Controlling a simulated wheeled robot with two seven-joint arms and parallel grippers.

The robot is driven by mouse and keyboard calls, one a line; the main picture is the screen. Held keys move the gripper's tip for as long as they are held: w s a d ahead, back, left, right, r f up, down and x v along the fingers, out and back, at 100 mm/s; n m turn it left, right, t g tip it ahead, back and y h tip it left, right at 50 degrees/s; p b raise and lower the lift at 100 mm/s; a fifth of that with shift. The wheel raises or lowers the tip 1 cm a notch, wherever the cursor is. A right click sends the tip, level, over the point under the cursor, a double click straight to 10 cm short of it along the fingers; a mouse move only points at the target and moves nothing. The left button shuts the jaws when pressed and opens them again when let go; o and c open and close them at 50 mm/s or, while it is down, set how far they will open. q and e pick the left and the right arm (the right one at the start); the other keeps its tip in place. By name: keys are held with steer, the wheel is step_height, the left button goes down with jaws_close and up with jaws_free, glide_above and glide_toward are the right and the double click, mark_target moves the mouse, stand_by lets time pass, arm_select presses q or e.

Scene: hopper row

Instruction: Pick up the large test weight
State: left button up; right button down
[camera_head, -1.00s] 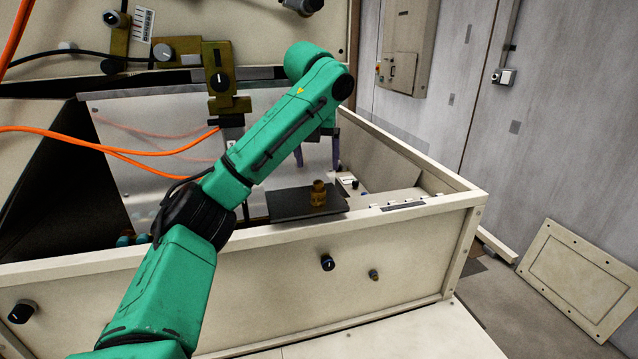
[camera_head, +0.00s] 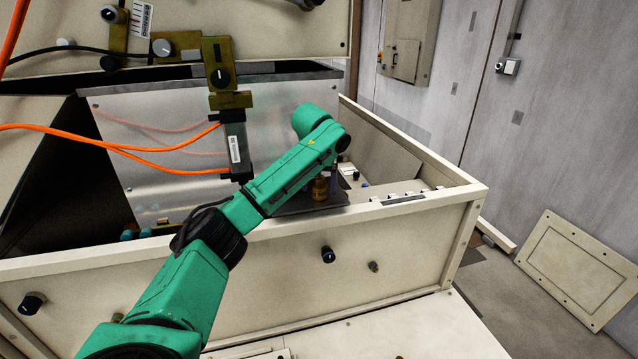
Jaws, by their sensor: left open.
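The test weight (camera_head: 319,190), a small brass-coloured knobbed cylinder, stands upright on a dark flat plate (camera_head: 300,208) at the front rim of the cream bin. The upper part of the weight is partly covered by my green left arm. My left gripper (camera_head: 327,181) is open and low at the weight, behind the arm's wrist. One purplish finger shows just right of the weight; the other is hidden. I cannot tell whether the fingers touch the weight. My right gripper is not in view.
The cream bin's front wall (camera_head: 400,248) runs below the plate. A metal panel (camera_head: 150,150) and a bracket with a hanging grey block (camera_head: 235,150) and orange cables stand behind and left. A loose cover panel (camera_head: 583,265) leans on the right.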

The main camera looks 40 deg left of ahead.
arm_select(q)
steer(key=shift+w, duration=0.1)
jaws_close()
